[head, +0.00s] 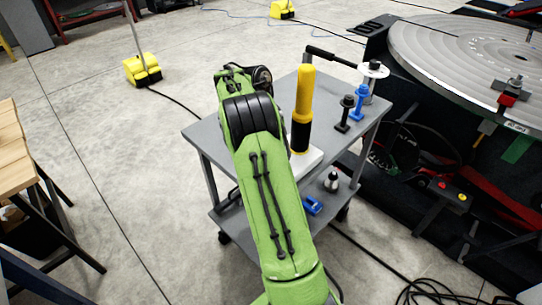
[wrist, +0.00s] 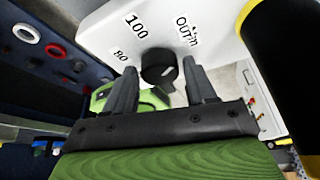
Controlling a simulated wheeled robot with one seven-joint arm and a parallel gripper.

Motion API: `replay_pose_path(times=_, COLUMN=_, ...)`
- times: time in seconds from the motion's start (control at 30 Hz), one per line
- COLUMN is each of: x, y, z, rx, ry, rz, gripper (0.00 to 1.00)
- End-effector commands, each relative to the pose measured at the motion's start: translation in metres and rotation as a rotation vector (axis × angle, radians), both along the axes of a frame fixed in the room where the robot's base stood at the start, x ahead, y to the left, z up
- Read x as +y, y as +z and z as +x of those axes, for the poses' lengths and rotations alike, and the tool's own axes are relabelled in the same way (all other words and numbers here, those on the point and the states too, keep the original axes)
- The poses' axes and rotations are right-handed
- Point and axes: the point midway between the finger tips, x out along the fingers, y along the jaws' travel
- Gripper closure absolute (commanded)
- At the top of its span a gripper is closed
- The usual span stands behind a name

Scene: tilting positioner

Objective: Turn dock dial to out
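The dock is a white box (wrist: 95,28) with printed labels "100", "80" and "OUT" in the wrist view. In the head view it shows as a white block (head: 308,160) on the grey cart, partly behind my arm. The black dial (wrist: 158,66) is on the dock, below the labels "100" and "OUT". Its pointer direction is not clear. My gripper (wrist: 159,66) is open, with one dark finger on each side of the dial. Gaps show between the fingers and the dial; I cannot tell how deep they reach. In the head view my gripper is hidden behind my arm.
A yellow and black cylinder (head: 303,105) stands at the dock, close on the right in the wrist view (wrist: 285,50). Blue (head: 357,104) and black (head: 344,115) clamps stand on the cart (head: 215,128). The large round positioner table (head: 450,60) is at right. Open floor lies left.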

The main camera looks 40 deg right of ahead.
Motion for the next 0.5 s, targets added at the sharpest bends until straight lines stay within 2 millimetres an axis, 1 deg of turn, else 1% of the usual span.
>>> replay_pose_path(times=0.03, x=0.000, y=0.000, z=0.000, rx=0.000, ry=0.001, rz=0.000, gripper=0.36)
replay_pose_path(times=0.07, x=0.000, y=0.000, z=0.000, rx=0.000, ry=0.001, rz=0.000, gripper=0.32)
replay_pose_path(times=0.1, x=0.000, y=0.000, z=0.000, rx=0.000, ry=0.001, rz=0.000, gripper=0.31)
replay_pose_path(times=0.37, x=0.000, y=0.002, z=0.001, rx=-0.001, ry=0.002, rz=0.000, gripper=0.31)
replay_pose_path(times=0.47, x=-0.002, y=0.014, z=0.004, rx=-0.001, ry=0.001, rz=-0.002, gripper=0.31)
replay_pose_path(times=0.5, x=-0.002, y=0.021, z=0.007, rx=-0.001, ry=0.002, rz=-0.002, gripper=0.31)
